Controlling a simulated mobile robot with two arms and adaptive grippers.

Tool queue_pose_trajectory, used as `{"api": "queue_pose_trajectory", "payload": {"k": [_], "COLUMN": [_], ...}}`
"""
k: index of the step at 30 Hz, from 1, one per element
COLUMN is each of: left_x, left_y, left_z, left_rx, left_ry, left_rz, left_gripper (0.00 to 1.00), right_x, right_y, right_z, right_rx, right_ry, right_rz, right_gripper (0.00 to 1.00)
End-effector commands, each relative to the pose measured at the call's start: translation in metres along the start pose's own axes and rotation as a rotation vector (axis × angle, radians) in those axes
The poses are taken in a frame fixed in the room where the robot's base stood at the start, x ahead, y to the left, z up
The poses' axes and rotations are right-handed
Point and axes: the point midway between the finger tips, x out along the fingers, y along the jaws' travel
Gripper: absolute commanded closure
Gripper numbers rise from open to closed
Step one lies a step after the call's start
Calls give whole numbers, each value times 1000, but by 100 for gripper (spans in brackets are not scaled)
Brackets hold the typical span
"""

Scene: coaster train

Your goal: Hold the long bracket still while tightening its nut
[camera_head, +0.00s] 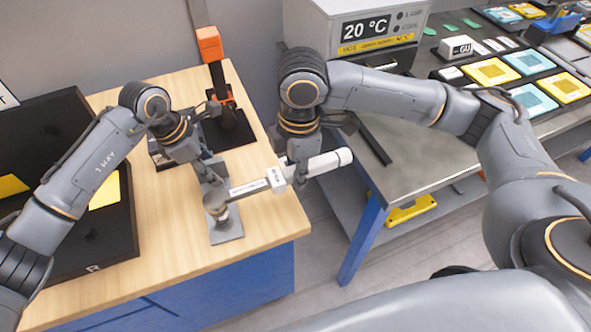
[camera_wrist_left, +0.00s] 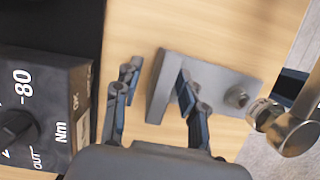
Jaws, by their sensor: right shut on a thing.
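The long bracket (camera_head: 228,229) is a grey metal plate with an upright flange, lying near the front of the wooden bench. In the left wrist view the bracket (camera_wrist_left: 222,82) shows its nut (camera_wrist_left: 237,97) uncovered. My left gripper (camera_head: 208,180) is over the bracket's far end. In the wrist view its fingers (camera_wrist_left: 158,92) are open on either side of the flange, with a gap showing on the left. My right gripper (camera_head: 299,178) is shut on a torque wrench (camera_head: 330,162). The wrench's round head (camera_wrist_left: 268,115) shows close beside the nut; its height above the plate is unclear.
A dial box marked Nm (camera_wrist_left: 35,110) stands left of the bracket. A black tray (camera_head: 118,240) lies on the bench's left. An orange-topped tool (camera_head: 209,45) stands at the back. A metal table (camera_head: 400,165) with an oven-like box (camera_head: 350,28) is to the right, across a gap.

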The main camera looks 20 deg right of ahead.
Motion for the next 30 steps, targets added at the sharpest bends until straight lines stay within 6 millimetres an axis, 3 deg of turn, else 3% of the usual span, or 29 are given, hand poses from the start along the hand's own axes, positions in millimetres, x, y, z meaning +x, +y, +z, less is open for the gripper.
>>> {"api": "queue_pose_trajectory", "payload": {"k": [8,22,30], "left_x": [-8,-89,-116], "left_y": [1,2,1], "left_z": [0,0,0], "left_rx": [1,0,0], "left_ry": [1,0,0], "left_rz": [2,3,-1], "left_gripper": [59,59,59], "right_x": [-2,-2,-2], "right_y": [1,1,1], "right_z": [-1,-1,-1], "right_rx": [0,0,0], "right_ry": [4,4,4], "right_rz": [4,4,4], "right_gripper": [100,100,100]}}
